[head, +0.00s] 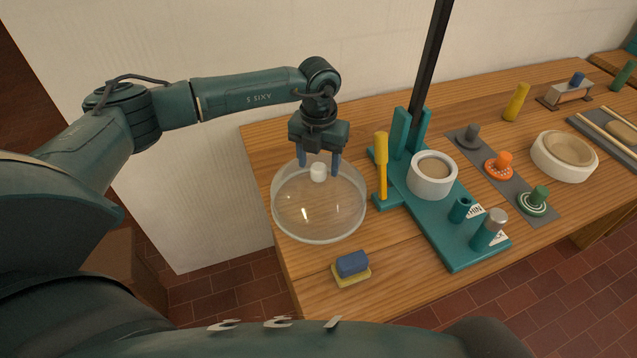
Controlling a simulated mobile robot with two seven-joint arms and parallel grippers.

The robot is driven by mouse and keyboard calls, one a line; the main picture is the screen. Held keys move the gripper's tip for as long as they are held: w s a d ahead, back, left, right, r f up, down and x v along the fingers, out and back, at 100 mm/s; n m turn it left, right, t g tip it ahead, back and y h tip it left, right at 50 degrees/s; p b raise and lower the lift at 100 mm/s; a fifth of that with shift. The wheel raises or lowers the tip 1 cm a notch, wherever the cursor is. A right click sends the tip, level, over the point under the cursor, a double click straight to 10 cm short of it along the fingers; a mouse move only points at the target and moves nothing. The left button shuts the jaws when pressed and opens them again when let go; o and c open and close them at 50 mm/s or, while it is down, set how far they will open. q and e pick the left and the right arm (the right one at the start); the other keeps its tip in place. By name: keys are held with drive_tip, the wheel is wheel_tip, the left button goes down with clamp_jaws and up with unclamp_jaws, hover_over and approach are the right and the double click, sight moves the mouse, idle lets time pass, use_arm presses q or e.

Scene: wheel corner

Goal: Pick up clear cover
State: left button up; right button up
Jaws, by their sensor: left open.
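The clear cover (318,212) is a see-through dome with a white knob (318,172) on top. It stands on the wooden table near its left end. My left gripper (319,168) points down over the dome, with its two fingers apart on either side of the knob. The gripper is open. I cannot tell whether the fingers touch the knob. My right gripper does not show.
Right of the dome, a teal stand (455,235) holds a yellow-handled tool (381,165), a white bowl (432,176) and a black post (431,65). A blue and yellow block (351,268) lies in front. A wall (215,60) rises behind the wooden table (300,283).

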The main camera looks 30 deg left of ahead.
use_arm(q)
wheel_tip(320, 180, down, 2)
drive_tip(key=shift+f, duration=0.1)
clamp_jaws()
idle(0.6)
